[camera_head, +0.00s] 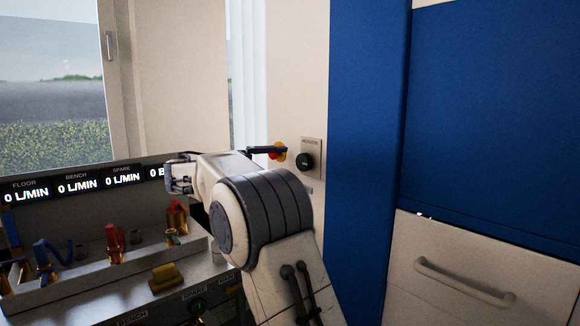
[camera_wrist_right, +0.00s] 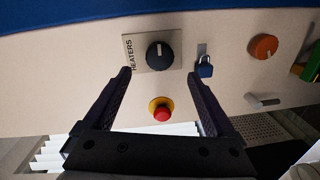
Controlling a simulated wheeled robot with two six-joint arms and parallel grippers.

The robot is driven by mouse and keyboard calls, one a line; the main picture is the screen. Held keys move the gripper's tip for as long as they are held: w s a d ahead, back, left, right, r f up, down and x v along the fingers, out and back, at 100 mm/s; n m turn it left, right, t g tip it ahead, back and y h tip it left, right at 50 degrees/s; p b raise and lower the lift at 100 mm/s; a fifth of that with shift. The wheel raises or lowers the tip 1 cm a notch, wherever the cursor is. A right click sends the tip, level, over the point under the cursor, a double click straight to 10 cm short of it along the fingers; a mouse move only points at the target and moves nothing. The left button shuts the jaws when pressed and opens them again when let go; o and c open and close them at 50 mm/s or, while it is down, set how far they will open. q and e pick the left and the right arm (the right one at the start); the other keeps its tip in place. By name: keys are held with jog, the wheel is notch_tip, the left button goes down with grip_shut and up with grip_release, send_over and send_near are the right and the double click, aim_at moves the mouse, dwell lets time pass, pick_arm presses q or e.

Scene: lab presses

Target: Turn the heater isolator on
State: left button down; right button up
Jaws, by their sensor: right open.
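The heater isolator is a black rotary knob (camera_head: 304,161) on a pale plate (camera_head: 311,145) on the cream panel. In the right wrist view the knob (camera_wrist_right: 160,56) shows a white pointer mark, and its plate (camera_wrist_right: 132,42) reads HEATERS, turned sideways. My right gripper (camera_head: 284,150) is open and empty, its dark fingers pointing at the panel just left of the knob in the head view. In the right wrist view the fingertips (camera_wrist_right: 159,75) spread either side of the knob's lower edge, apart from it. My left gripper is out of view.
A red button on a yellow base (camera_wrist_right: 161,110) sits close by the knob, between the fingers in the wrist view. A blue padlock (camera_wrist_right: 205,66) and orange knob (camera_wrist_right: 264,46) are to the right. A valve bench (camera_head: 110,270) stands left; a blue column (camera_head: 365,130) stands right.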

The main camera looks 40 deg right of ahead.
jog(key=shift+s+a+r, duration=0.1)
jog(key=shift+s+a, duration=0.05)
jog(key=shift+a, duration=1.55)
jog(key=s+a+f+n+t+y, duration=0.1)
jog(key=s+a+f+n+y, duration=0.2)
jog(key=s+a+f+y, duration=0.45)
jog(key=s+a+f+n+t+y, duration=0.1)
jog(key=s+a+f+n+y, duration=0.3)
jog(key=a+f, duration=0.75)
jog(key=s+a+f+g+y, duration=0.1)
jog(key=s+a+f+y, duration=0.2)
jog(key=s, duration=0.5)
jog(key=s+a+f+n+g+y, duration=0.1)
jog(key=s+a+f, duration=0.35)
jog(key=s, duration=0.25)
jog(key=s+a+f+g+y, duration=0.1)
jog(key=s+a+f+y, duration=0.2)
jog(key=s+a, duration=0.35)
notch_tip(320, 180, up, 17)
jog(key=s+d+p, duration=0.1)
jog(key=s+p, duration=0.1)
jog(key=p, duration=1.4)
jog(key=shift+d+p, duration=0.3)
jog(key=shift+d, duration=0.05)
jog(key=shift+f, duration=0.1)
